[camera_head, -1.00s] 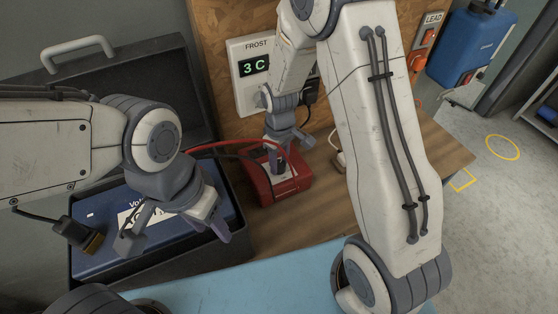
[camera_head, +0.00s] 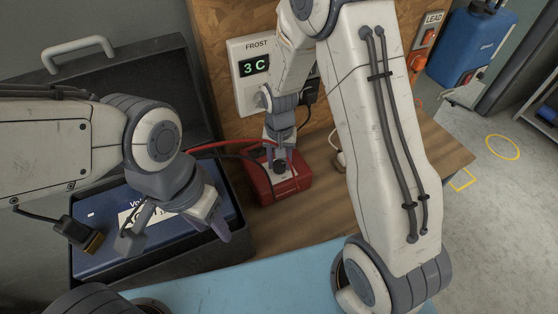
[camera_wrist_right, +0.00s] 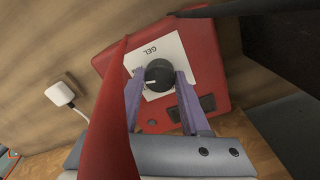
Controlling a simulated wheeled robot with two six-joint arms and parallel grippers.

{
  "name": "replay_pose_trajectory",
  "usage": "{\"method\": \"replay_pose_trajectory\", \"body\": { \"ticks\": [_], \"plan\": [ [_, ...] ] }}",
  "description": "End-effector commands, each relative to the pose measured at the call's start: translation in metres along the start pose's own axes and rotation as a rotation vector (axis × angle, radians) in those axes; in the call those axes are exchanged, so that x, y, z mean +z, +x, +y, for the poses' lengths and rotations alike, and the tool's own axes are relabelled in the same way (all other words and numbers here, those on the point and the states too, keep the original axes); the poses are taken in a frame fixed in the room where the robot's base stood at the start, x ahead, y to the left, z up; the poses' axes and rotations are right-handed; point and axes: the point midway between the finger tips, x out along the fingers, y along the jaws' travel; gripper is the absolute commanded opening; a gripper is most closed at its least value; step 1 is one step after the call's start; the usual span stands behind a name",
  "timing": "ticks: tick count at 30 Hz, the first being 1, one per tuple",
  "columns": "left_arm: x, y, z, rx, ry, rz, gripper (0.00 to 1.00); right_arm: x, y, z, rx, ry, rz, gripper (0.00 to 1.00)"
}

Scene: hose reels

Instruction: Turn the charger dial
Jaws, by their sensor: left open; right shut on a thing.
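The red charger (camera_head: 265,190) sits on the wooden bench against the board. Its black round dial (camera_wrist_right: 158,76) has a white pointer mark directed left in the right wrist view, on a white label reading "GEL". My right gripper (camera_wrist_right: 161,84) is shut on the dial, with one purple finger on each side. It reaches down to the charger from above in the head view (camera_head: 280,162). My left gripper (camera_head: 218,222) is open and empty over the blue battery (camera_head: 95,240), left of the charger.
The battery sits in an open black case (camera_head: 75,270). Red and black leads (camera_head: 215,147) run to the charger; the red one crosses close to my right gripper in the wrist view. A FROST panel (camera_head: 245,90) reading "3 C" hangs behind. The bench right of the charger holds a white plug.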

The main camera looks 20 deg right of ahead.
Motion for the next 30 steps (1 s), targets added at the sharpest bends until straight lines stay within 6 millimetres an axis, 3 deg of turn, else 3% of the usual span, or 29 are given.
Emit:
{"method": "replay_pose_trajectory", "body": {
  "ticks": [12, 30],
  "plan": [
    [0.0, -0.0006, 0.0001, 0.0, 0.0, 0.0, 0.5, -0.0009, -0.0009, -0.0003, -0.001, 0.223, 0.002, 0.0],
    [-0.0001, -0.0006, 0.0, 0.0, 0.0, 0.0, 0.5, -0.001, -0.001, -0.0003, -0.001, 0.265, 0.003, 0.0]
  ]
}}
